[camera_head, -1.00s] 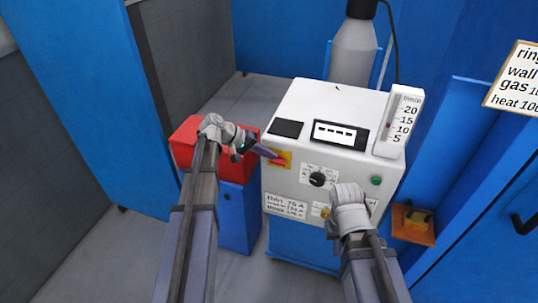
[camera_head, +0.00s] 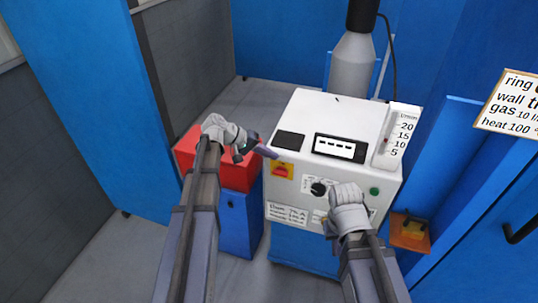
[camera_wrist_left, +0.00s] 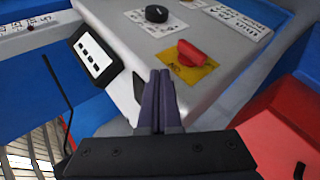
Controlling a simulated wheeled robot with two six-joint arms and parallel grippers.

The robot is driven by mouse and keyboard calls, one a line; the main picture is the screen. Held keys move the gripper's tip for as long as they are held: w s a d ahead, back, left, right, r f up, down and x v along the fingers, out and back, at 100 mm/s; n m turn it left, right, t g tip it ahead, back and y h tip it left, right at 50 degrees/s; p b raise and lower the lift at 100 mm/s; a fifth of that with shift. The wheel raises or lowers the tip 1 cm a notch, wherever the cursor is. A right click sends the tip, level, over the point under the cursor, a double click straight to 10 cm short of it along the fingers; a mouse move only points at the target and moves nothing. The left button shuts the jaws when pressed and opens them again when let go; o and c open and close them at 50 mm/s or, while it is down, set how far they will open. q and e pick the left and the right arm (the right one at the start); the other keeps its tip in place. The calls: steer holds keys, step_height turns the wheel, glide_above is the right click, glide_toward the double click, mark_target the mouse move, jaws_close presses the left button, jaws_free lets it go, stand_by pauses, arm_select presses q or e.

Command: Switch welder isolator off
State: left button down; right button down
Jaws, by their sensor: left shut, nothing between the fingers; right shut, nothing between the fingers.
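The welder isolator is a red handle (camera_head: 283,171) on a yellow plate (camera_head: 290,177) at the upper left of the white machine's front. In the left wrist view the red handle (camera_wrist_left: 195,53) stands on its yellow plate (camera_wrist_left: 184,72), beyond the fingers and to their right. My left gripper (camera_head: 270,152) is shut and empty, its dark fingertips just above and left of the handle, apart from it. The shut fingertips (camera_wrist_left: 161,76) also show in the left wrist view. My right gripper (camera_head: 342,196) is shut in front of the machine's lower right; its fingers are largely hidden.
The machine also carries a black knob (camera_head: 318,188), a green button (camera_head: 374,191), a display (camera_head: 338,148) and a flow gauge (camera_head: 396,137). A red box (camera_head: 192,148) on a blue cabinet stands at left, under my left gripper. A grey cylinder (camera_head: 352,65) stands behind.

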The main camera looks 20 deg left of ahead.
arm_select(q)
steer(key=a+f+p+v, duration=0.1)
steer(key=p+v, duration=0.2)
steer(key=v, duration=0.6)
steer(key=shift+a+f, duration=0.25)
steer(key=shift+a, duration=0.05)
steer(key=s+d+f+m+g+y, duration=0.2)
steer(key=s+d, duration=0.2)
steer(key=d, duration=0.3)
steer(key=s+d+f+m+g+y, duration=0.1)
steer(key=s+d+f+g, duration=0.15)
steer(key=d, duration=0.45)
steer(key=s+d+f+m+y, duration=0.3)
steer(key=s+d+y, duration=0.4)
steer(key=s, duration=0.7)
steer(key=shift+d+f+m, duration=0.15)
steer(key=shift+d+m, duration=0.45)
steer(key=shift+m, duration=0.3)
steer(key=shift+d, duration=0.1)
